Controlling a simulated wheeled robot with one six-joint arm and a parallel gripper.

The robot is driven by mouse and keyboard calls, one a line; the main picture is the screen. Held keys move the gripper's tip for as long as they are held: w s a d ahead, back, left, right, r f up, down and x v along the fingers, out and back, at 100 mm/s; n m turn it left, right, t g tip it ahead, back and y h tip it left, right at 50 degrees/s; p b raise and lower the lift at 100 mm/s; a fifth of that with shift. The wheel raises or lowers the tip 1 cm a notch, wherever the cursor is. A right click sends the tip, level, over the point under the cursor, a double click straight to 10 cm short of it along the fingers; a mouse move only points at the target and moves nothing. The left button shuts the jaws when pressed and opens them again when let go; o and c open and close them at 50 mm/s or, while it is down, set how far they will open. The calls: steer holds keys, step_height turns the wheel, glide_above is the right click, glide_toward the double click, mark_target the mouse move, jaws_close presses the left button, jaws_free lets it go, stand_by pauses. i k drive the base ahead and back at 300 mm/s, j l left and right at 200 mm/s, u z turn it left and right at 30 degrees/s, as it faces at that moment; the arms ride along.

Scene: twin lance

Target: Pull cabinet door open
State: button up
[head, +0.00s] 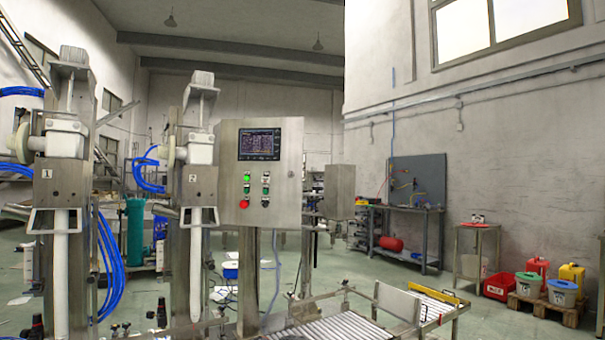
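A steel control cabinet (229,186) stands on a post in the middle of the head view. Its front face carries a dark display screen (259,143), several small green and dark buttons, and a red button (243,204). The narrow right side of the cabinet also shows. The front looks shut, with no gap that I can make out. I cannot make out a handle clearly. A second, smaller steel box (341,192) stands farther back to the right. My gripper is not in view.
Two steel filling columns (62,185) (196,180) with white nozzles and blue hoses stand left of the cabinet. A roller conveyor (340,328) runs below and to the right. A workbench (408,210) and coloured containers (562,291) stand by the right wall. Green floor lies open between.

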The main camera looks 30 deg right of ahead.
mark_target(284, 198)
steer(key=i+l, duration=2.35)
steer(key=k+l+z, duration=0.05)
steer(key=l, duration=0.1)
